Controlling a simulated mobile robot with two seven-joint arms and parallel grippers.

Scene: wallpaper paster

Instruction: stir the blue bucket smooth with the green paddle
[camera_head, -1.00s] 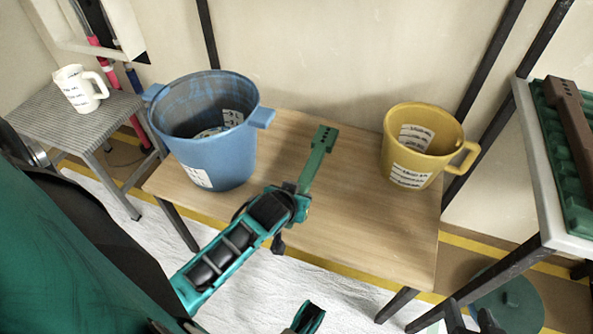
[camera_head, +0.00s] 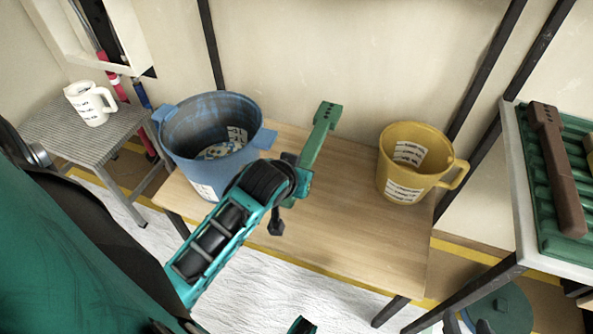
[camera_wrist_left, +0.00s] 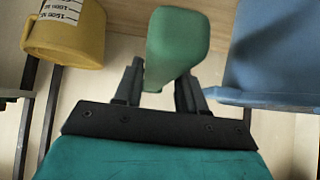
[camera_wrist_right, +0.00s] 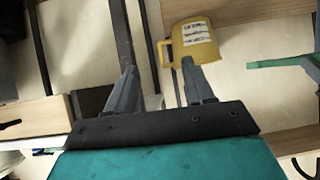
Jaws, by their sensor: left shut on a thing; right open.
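The blue bucket (camera_head: 212,160) stands on the wooden table at the left, with patchy blue and yellowish contents low inside. My left arm reaches across its right front side. My left gripper (camera_wrist_left: 160,72) is shut on the green paddle (camera_head: 318,135), which it holds tilted to the right of the bucket, outside it. The paddle (camera_wrist_left: 178,42) also shows between the fingers in the left wrist view, with the bucket (camera_wrist_left: 275,50) at the right. My right gripper (camera_wrist_right: 158,66) is open and empty, its fingers pointing towards the yellow jug.
The yellow jug (camera_head: 412,165) stands on the right of the wooden table (camera_head: 350,225). A white mug (camera_head: 91,103) is on a grey side table at left. A rack at right holds a brown bar (camera_head: 557,165) on a green tray. The table's front middle is clear.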

